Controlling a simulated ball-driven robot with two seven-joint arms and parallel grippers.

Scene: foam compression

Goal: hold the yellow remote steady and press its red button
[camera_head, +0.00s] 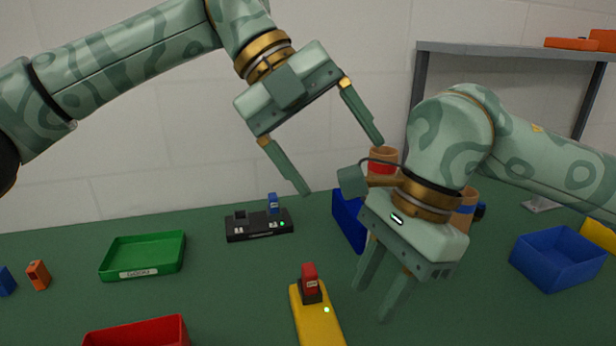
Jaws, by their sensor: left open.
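The yellow remote (317,325) lies on the green table at the bottom centre, its near end cut off by the picture edge. Its red button (310,272) stands up from a black base at the far end. A small green light shows on the remote. My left gripper (342,167) is open and empty, high above the table, beyond and above the remote. My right gripper (376,304) points down to the right of the remote, apart from it. Its fingers are spread with nothing visible between them.
A black box with a blue switch (273,204) stands behind the remote. A green tray (143,270) and a red tray (180,328) are at left, with small orange and blue blocks. A blue bin (558,262) is at right. A shelf (500,49) stands behind.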

